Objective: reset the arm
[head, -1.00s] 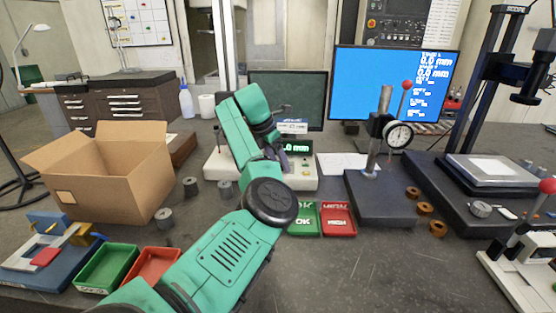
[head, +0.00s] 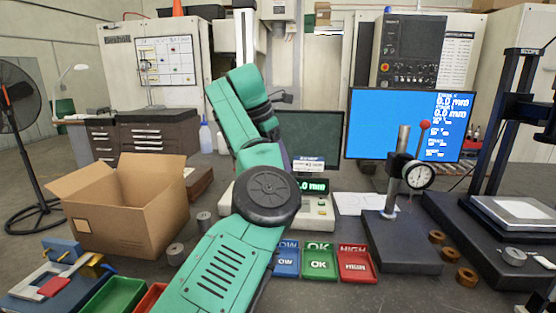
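My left arm is green and comes in from the bottom left of the head view, bent at a round dark joint. It reaches over the bench with its forearm raised in front of the grey measuring device with a green display (head: 313,186). The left gripper is mostly hidden behind the forearm and wrist, so I cannot see its fingers or whether it holds anything. My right arm and gripper are not in view.
An open cardboard box (head: 121,222) stands left. Blue (head: 286,262), green (head: 320,265) and red (head: 357,265) trays lie right of my elbow. A dial gauge stand (head: 402,240) and several brown rings (head: 452,255) are at right.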

